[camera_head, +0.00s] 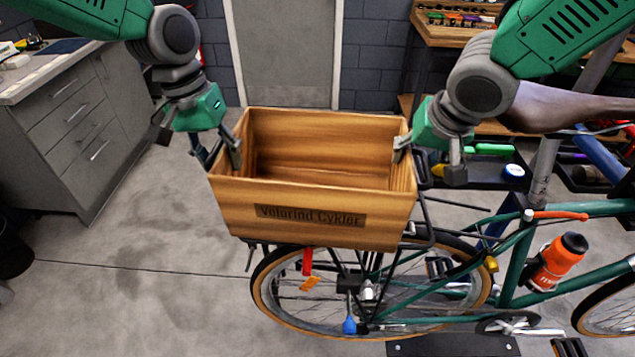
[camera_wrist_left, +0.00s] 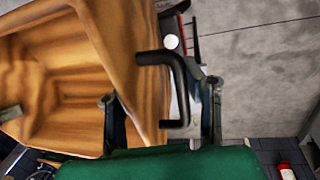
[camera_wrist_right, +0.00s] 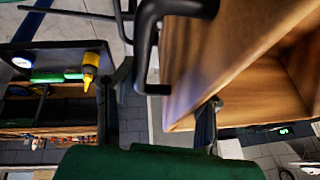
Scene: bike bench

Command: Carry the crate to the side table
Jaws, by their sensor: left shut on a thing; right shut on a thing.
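The wooden crate (camera_head: 305,215), with dark lettering on its front, is level, empty and above the bicycle's rear wheel. I cannot tell whether its bottom touches the rack. My left gripper (camera_head: 218,152) is shut on the crate's left side, one finger inside the wall. My right gripper (camera_head: 411,150) is shut on the right side in the same way. In the left wrist view the crate wall (camera_wrist_left: 125,60) and a black handle lie between the fingers. The right wrist view shows the crate wall (camera_wrist_right: 205,60) and another black handle. I cannot make out which surface is the side table.
The bicycle (camera_head: 515,250) stands at the right, with an orange bottle (camera_head: 560,260) on its frame. A grey drawer cabinet (camera_head: 85,125) is at the left. A wooden workbench (camera_head: 445,35) and a black tool tray (camera_head: 490,168) are behind at right.

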